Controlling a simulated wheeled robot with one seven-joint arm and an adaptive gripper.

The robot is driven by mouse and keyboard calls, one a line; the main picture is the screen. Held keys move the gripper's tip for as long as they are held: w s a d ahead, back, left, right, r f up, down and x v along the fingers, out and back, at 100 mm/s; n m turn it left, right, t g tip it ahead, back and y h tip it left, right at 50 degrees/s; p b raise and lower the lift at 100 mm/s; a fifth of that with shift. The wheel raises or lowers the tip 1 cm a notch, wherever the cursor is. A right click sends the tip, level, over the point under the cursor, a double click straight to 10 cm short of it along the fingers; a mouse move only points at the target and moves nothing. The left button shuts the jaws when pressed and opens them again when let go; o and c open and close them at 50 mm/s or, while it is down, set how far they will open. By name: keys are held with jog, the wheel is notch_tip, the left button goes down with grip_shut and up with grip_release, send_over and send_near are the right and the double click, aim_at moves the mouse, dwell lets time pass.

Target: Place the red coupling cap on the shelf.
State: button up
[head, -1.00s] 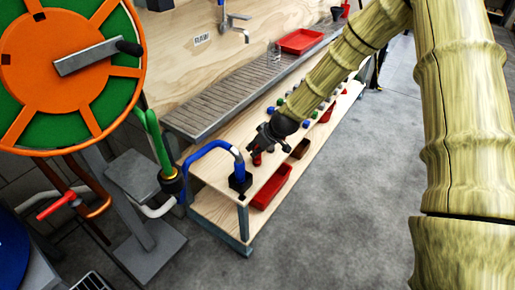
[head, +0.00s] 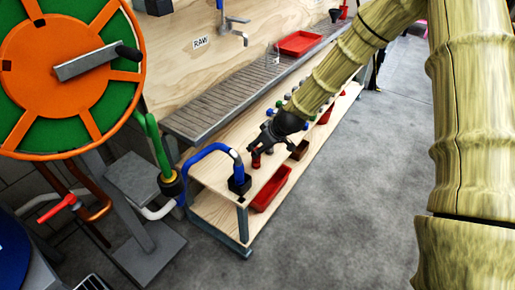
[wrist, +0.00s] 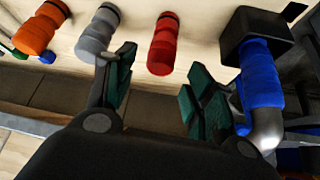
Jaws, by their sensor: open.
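The red coupling cap (head: 256,160) is on the pale wooden shelf (head: 212,165) under the slatted counter, just beyond my gripper's fingers. In the wrist view the red cap (wrist: 163,45) shows as a ribbed cylinder on pale wood, ahead of the gap between the fingers and apart from them. My gripper (wrist: 155,88) is open and empty, with green-padded fingers. In the head view my gripper (head: 258,146) hangs just above the red cap, partly hiding it.
In the wrist view a grey cap (wrist: 98,32) and an orange cap (wrist: 40,28) stand left of the red one. A blue hose (wrist: 260,80) in a black block (wrist: 258,30) is close on the right. A red tray (head: 270,190) lies on the lower shelf.

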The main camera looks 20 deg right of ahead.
jog(key=p+v, duration=0.1)
jog(key=v, duration=0.7)
jog(key=s+a+f+m+g+h, duration=0.2)
jog(key=s+f+m+g, duration=0.1)
jog(key=s+f, duration=1.6)
jog(key=s+f+m+g, duration=0.1)
jog(key=s+f, duration=0.2)
jog(key=s, duration=0.4)
jog(key=s+f+m+g, duration=0.1)
jog(key=s+f, duration=0.3)
jog(key=s, duration=0.4)
jog(key=s+f+h, duration=0.1)
jog(key=s+f, duration=0.2)
jog(key=s, duration=0.4)
jog(key=shift+s+a+f+m+g, duration=0.15)
jog(key=shift+s+a+m+g, duration=0.1)
jog(key=shift+a+m+g, duration=0.2)
